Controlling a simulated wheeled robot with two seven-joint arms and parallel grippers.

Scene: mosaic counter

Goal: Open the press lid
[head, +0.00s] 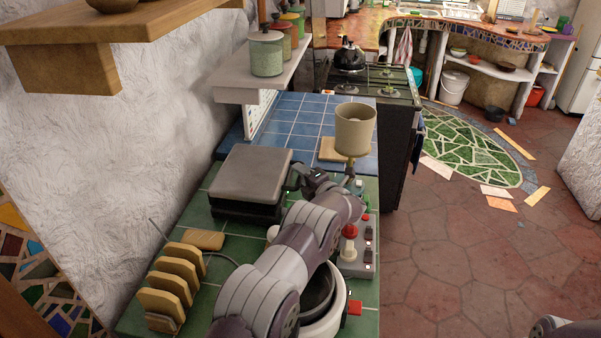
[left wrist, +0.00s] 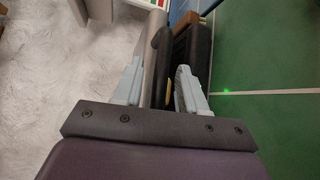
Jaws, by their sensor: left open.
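The press (head: 250,175) stands on the green tiled counter with its grey lid (head: 252,165) lying flat and shut over a black base (head: 240,209). My left gripper (head: 296,179) is at the press's right side, about level with the lid. In the left wrist view my open left gripper (left wrist: 160,88) has its two pale fingers at the press's edge. The grey-brown lid edge (left wrist: 157,52) and the black base (left wrist: 190,48) run up between and past the fingers. I cannot tell whether a finger touches the lid.
A wooden rack (head: 172,285) and a round pot (head: 326,312) are nearer. A shelf with canisters (head: 267,54) hangs behind.

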